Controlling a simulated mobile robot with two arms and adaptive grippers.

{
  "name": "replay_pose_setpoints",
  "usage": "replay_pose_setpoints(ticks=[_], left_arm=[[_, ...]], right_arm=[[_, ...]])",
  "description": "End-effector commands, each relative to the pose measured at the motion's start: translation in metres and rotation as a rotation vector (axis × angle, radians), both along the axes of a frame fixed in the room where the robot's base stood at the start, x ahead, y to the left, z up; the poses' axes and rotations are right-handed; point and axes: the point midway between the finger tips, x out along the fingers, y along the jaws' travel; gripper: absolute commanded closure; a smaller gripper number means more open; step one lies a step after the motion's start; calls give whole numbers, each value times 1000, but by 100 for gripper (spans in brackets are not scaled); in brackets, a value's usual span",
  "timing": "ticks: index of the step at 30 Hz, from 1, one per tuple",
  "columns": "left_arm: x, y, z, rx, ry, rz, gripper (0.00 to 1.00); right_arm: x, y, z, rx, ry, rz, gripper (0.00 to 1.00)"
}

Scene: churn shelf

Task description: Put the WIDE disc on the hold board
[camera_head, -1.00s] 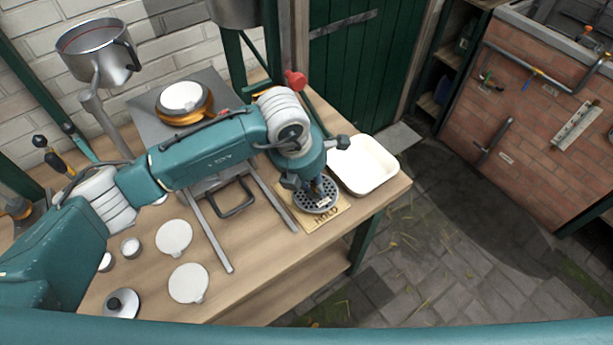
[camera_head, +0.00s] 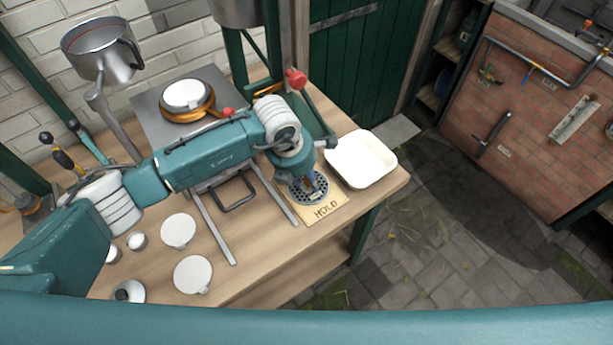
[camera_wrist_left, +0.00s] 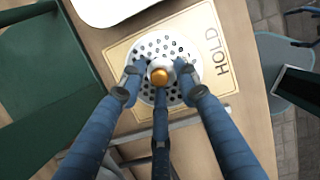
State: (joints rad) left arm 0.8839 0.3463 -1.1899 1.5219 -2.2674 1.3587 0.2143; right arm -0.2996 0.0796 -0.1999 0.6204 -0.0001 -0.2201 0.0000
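A round grey metal disc (camera_head: 309,199) with many small holes lies on the wooden hold board (camera_head: 325,210), which is marked HOLD. In the left wrist view the disc (camera_wrist_left: 150,45) lies flat-looking on the board (camera_wrist_left: 222,92), beside the word. A knob with an orange top (camera_wrist_left: 160,73) stands at its middle. My left gripper (camera_wrist_left: 160,82) points down over the disc, its blue fingers spread around the knob with gaps at the sides, so it looks open. No size label on the disc is readable. My right gripper is not in view.
A white tray (camera_head: 361,159) stands just behind the board at the table's right end. Two pale round discs (camera_head: 179,231) (camera_head: 193,274) and a lid with a dark knob (camera_head: 129,291) lie at the front left. Metal rails (camera_head: 214,228) cross the table left of the board.

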Motion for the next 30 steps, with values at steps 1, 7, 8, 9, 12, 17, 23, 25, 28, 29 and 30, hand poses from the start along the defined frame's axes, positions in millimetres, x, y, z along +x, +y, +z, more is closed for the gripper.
replay_pose_setpoints(ticks=[1, 7, 8, 9, 12, 17, 23, 25, 28, 29, 30], left_arm=[[0, 0, 0, 0, 0, 0, 64], [0, 0, 0, 0, 0, 0, 64], [0, 0, 1, 0, 0, 0, 64], [0, 0, 2, 0, 0, 0, 64], [0, 1, 8, -2, -3, 0, 64], [-5, 7, 36, -2, -6, 0, 64], [-13, 16, 77, -1, -7, -1, 64], [-16, 19, 90, 0, -4, 0, 64], [-19, 22, 104, 0, -3, 1, 64], [-19, 23, 107, 0, -3, 1, 64], [-20, 23, 110, -1, -2, 0, 64]], right_arm=[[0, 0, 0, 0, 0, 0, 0], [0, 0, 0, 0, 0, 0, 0], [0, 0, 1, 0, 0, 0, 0], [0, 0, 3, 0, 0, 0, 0], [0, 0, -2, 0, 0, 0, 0], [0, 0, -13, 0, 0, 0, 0], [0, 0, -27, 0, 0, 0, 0], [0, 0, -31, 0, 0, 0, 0], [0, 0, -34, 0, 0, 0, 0], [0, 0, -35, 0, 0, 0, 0], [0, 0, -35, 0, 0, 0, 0]])
